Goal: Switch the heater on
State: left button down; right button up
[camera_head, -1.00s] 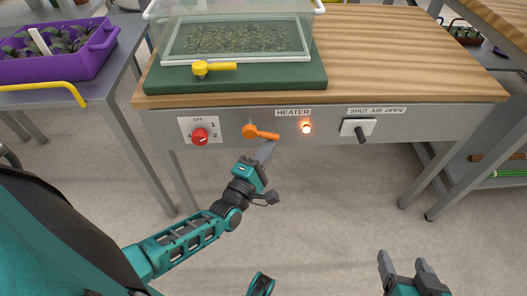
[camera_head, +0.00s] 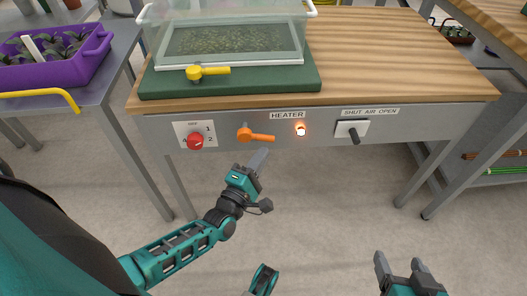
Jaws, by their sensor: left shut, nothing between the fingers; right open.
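The grey front panel (camera_head: 223,133) of the bench bears a HEATER label (camera_head: 287,115). Below the label is an orange lever (camera_head: 257,136), its handle pointing right and slightly down. My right gripper (camera_head: 402,264) is open and empty at the bottom right, well below the panel.
A red dial (camera_head: 195,141) marked OFF, 1 and 2 is left of the lever. A black toggle (camera_head: 354,136) labelled SHUT AIR OPEN is on the right. Above, a yellow handle (camera_head: 208,72) lies by a clear case (camera_head: 232,63). Floor below is open.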

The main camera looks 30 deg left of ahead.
pick_arm(q)
jog(key=s+f+p, duration=0.1)
jog(key=s, duration=1)
jog(key=shift+f, duration=0.25)
jog(key=shift+s+a, duration=0.1)
